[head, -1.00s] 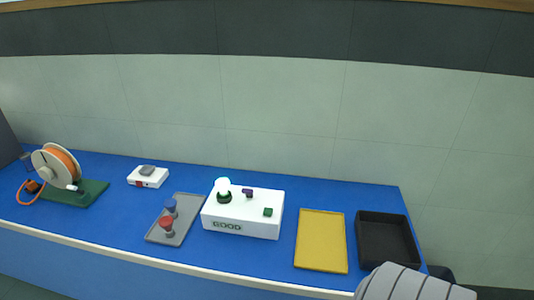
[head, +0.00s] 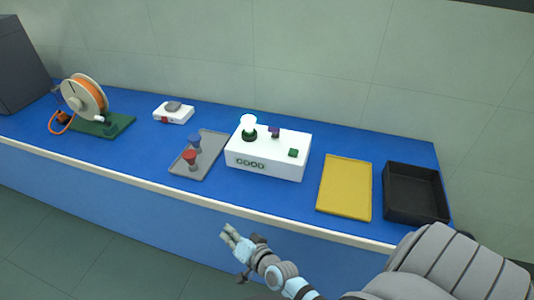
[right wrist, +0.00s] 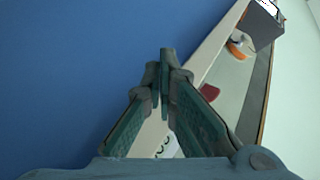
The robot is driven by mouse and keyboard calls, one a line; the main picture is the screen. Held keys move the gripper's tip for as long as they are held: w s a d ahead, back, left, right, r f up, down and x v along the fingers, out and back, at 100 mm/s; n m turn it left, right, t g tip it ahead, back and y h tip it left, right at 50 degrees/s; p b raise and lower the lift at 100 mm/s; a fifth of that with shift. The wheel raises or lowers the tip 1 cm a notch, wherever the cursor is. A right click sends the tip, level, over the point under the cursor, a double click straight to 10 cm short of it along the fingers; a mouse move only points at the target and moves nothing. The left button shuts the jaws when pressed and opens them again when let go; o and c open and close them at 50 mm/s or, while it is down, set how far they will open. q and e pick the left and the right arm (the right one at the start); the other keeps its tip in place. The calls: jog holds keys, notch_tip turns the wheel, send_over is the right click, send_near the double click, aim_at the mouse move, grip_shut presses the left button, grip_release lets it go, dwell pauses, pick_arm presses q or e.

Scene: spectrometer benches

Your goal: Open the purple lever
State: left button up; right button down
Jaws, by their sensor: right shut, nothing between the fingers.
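The purple lever (head: 275,132) is a small purple piece on top of the white box (head: 264,163), whose front reads GOOD. It stands between a glowing white bulb on a dark green base (head: 249,129) and a green block (head: 293,153). The lever's exact position is too small to tell. My right gripper (head: 229,234) is in front of the bench's front edge, below and left of the box and apart from it. In the right wrist view its fingers (right wrist: 166,55) meet at the tips with nothing between them. My left gripper is not in view.
On the blue bench, left of the box, are a grey tray (head: 207,163) with red and blue-topped pieces, a small white device (head: 173,113) and an orange spool (head: 85,97). Right are a yellow tray (head: 343,188) and a black bin (head: 416,194). Bare bench lies before the box.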

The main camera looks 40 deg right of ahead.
aim_at(268, 151)
jog(key=w+r+m+t, duration=0.1)
jog(key=r+m, duration=0.1)
jog(key=r, duration=0.1)
jog(key=w+d+r+m+t+h, duration=0.1)
jog(key=w+r, duration=0.1)
jog(key=r, duration=0.1)
jog(key=w+d+r+m+t+h, duration=0.1)
jog(key=w+r+m, duration=0.1)
jog(key=r, duration=0.1)
jog(key=shift+w+r+m+t, duration=0.1)
jog(key=shift+r+m+t, duration=0.1)
jog(key=shift+m+t, duration=0.15)
jog(key=d+r+m+g+h+b, duration=0.1)
jog(key=d+r+m+g+h, duration=0.3)
jog(key=m, duration=1.2)
jog(key=d+r+m+g+h+b, duration=0.1)
jog(key=d+r+m+g+h, duration=0.4)
jog(key=m, duration=1)
jog(key=d+h, duration=0.2)
jog(key=d, duration=0.1)
jog(key=shift+d+r+m+b, duration=0.15)
jog(key=shift+r+m+b, duration=0.05)
jog(key=shift+m+b, duration=0.15)
jog(key=x, duration=1)
jog(key=shift+d+r, duration=0.2)
